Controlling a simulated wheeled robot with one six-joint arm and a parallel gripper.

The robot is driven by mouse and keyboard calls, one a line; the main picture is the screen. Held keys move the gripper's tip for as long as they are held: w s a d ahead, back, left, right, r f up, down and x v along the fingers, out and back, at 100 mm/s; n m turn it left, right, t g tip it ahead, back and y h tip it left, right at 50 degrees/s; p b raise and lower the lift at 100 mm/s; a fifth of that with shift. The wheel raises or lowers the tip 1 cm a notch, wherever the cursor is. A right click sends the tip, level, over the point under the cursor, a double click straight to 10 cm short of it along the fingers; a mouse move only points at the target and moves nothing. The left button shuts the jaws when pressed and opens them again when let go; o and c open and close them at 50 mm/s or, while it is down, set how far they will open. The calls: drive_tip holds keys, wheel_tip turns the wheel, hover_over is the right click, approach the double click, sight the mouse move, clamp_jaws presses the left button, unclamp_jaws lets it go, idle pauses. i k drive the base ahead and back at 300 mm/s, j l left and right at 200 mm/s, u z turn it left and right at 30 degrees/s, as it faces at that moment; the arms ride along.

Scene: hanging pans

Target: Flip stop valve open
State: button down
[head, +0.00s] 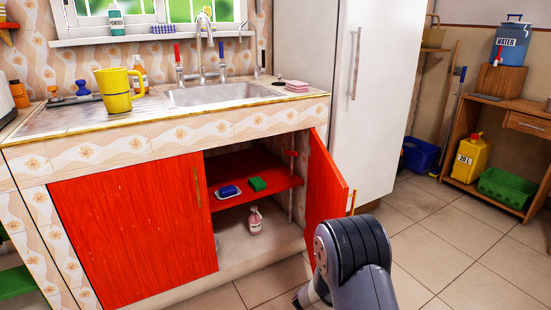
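Inside, a thin upright pipe (291,175) shows near the right edge of the opening; the cabinet's back and corners are dark or hidden. Above, the sink tap (200,55) has a red lever (178,55) and a blue lever (222,60). My arm shows at the bottom, in front of the open door. My gripper's fingers are not in view.
A red shelf (270,190) in the cabinet bears a blue item (229,191) and a green sponge (257,184). A pink bottle (255,220) stands below. A white fridge (376,100) stands right of the counter. The tiled floor (440,245) at right is clear.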

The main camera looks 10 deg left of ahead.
sight(287, 153)
drive_tip(key=i+j, duration=0.65)
drive_tip(key=j, duration=0.25)
drive_tip(key=i+j+z, duration=0.2)
drive_tip(key=i+j, duration=0.85)
